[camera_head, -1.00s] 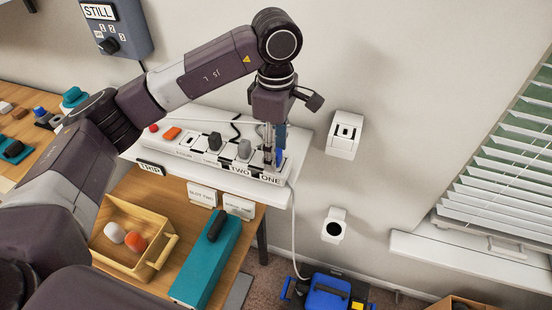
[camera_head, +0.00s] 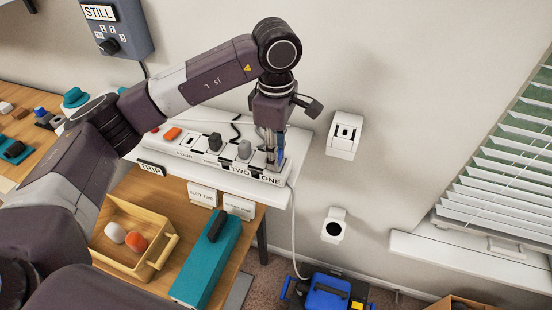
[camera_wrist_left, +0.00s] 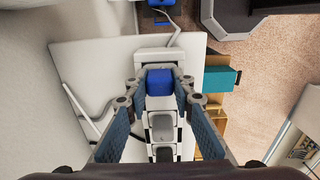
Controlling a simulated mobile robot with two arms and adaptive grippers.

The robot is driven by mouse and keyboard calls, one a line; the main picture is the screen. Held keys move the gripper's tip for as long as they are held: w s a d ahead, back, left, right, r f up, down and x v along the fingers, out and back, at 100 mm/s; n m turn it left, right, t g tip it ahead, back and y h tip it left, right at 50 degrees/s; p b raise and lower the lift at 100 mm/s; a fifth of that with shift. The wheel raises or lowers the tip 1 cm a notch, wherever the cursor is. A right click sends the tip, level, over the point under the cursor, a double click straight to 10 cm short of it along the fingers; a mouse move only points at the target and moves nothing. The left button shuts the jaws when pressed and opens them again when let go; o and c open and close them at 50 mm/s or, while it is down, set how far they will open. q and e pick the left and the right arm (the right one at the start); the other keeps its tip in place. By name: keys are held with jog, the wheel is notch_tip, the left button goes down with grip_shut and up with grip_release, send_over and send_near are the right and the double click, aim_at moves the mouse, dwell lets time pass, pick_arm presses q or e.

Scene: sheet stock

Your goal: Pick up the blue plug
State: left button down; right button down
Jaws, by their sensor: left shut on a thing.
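The blue plug (camera_wrist_left: 160,82) sits at the end of the white power strip (camera_wrist_left: 156,104), at the position labelled ONE. In the wrist view my left gripper (camera_wrist_left: 161,77) has its fingers on both sides of the plug, shut on it. In the head view the left gripper (camera_head: 274,163) points down at the right end of the strip (camera_head: 218,164). The fingers largely hide the plug there. I cannot tell whether the plug is still seated in its socket. My right gripper is not in view.
A grey plug (camera_head: 244,150) at TWO and a dark plug (camera_head: 214,141) stand close beside in the strip. A wall socket (camera_head: 344,135) is to the right. A wooden tray (camera_head: 112,246) and teal box (camera_head: 205,263) are below. A white cable hangs from the right end.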

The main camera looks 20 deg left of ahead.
pick_arm(q)
jog(key=shift+r, duration=0.15)
notch_tip(320, 180, up, 5)
jog(key=shift+w+f+b, duration=0.1)
jog(key=shift+f+b, duration=0.05)
jog(key=shift+b, duration=0.55)
notch_tip(320, 180, up, 19)
jog(key=p, duration=0.4)
jog(key=shift+p, duration=0.3)
dwell(0.9)
